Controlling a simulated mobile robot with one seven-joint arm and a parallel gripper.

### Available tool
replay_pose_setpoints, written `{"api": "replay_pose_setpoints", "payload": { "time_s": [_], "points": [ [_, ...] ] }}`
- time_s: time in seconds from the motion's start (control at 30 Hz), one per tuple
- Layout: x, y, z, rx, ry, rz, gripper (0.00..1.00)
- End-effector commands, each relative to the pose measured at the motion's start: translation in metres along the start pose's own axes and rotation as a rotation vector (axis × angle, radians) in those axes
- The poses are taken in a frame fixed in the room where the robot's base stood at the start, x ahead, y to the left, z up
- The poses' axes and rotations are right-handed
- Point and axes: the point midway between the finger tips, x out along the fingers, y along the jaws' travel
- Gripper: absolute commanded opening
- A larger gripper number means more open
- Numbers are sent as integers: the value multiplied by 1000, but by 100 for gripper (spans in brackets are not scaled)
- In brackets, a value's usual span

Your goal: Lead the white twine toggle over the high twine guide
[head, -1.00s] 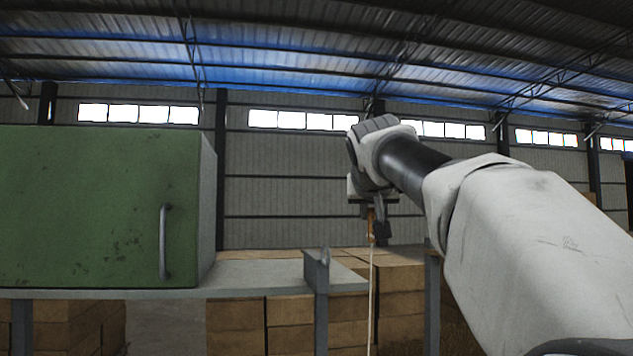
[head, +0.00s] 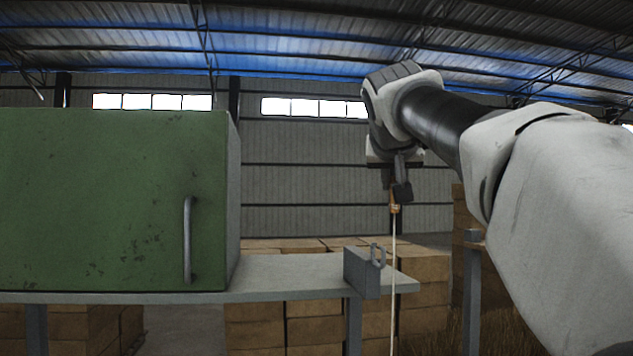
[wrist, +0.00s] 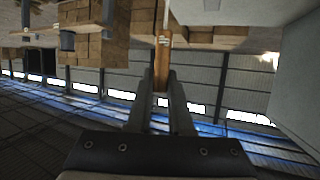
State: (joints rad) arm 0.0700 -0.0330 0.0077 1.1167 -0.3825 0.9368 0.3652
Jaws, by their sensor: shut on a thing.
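My gripper (head: 398,190) points down at the end of my raised arm. It is shut on a small orange-brown toggle (head: 395,208). White twine (head: 393,280) hangs straight down from the toggle and leaves the bottom of the picture. In the wrist view the toggle (wrist: 161,62) sits between the two dark fingers.
A green cabinet (head: 110,200) with a grey handle stands on the grey shelf (head: 285,272), left of the bracket. A grey post (head: 473,290) stands to the right. Stacked brown boxes (head: 315,315) are behind and below. The air around my gripper looks clear.

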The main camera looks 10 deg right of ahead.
Motion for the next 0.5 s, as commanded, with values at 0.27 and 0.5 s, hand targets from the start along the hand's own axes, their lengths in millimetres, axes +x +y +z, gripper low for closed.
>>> {"api": "replay_pose_setpoints", "payload": {
  "time_s": [0.27, 0.5],
  "points": [
    [-27, -19, 10, -1, 1, -4, 0],
    [-49, -35, 20, -1, 0, -3, 0]
  ]
}}
